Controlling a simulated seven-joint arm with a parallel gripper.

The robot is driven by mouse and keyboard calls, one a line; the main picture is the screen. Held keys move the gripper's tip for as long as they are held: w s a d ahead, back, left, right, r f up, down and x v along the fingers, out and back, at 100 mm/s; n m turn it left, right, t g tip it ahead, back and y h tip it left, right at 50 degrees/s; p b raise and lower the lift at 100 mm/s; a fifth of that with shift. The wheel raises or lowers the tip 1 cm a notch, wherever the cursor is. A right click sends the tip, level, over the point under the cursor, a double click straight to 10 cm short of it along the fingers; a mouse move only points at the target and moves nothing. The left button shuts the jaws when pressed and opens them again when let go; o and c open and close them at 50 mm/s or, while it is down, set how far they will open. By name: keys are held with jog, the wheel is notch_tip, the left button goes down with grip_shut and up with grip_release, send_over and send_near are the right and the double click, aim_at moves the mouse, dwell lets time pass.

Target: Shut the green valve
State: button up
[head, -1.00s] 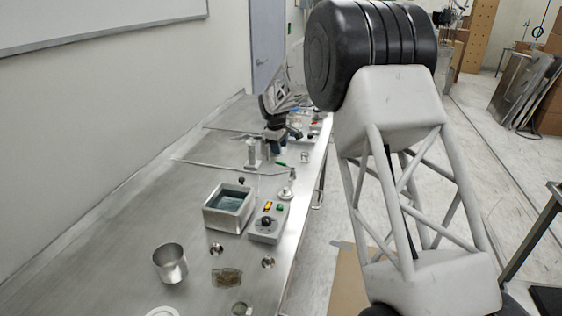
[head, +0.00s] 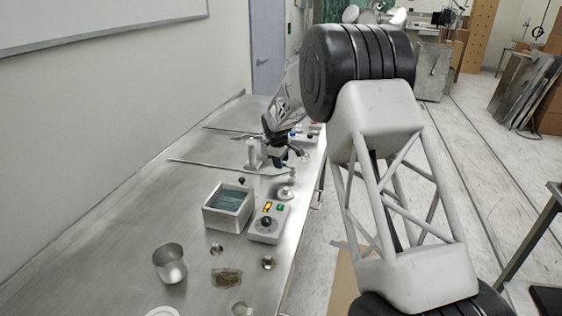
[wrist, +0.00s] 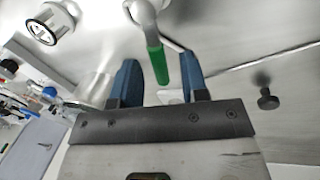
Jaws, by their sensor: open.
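The green valve shows in the wrist view as a green handle (wrist: 157,66) hanging from a rounded metal body (wrist: 143,12). The handle lies between my gripper's two blue fingers, near their tips, with space visible on both sides. My gripper (wrist: 160,60) is open and empty. In the head view my gripper (head: 279,156) is low over the bench, beside an upright metal fitting (head: 252,154). The green handle cannot be made out in the head view, where my gripper seems to cover it.
A square bath (head: 228,222) and a control box (head: 268,226) stand nearer on the metal bench (head: 120,225), with a metal cup (head: 169,270) further forward. A round gauge (wrist: 42,32) and a black knob (wrist: 267,100) flank my gripper in the wrist view.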

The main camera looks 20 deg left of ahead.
jog(key=shift+c, duration=0.2)
grip_shut()
jog(key=shift+s, duration=0.1)
jog(key=shift+s+n, duration=0.3)
jog(key=shift+n, duration=0.4)
jog(key=shift+s+n, duration=0.25)
jog(key=shift+n, duration=0.45)
jog(key=shift+o, duration=0.2)
grip_release()
jog(key=shift+r, duration=0.15)
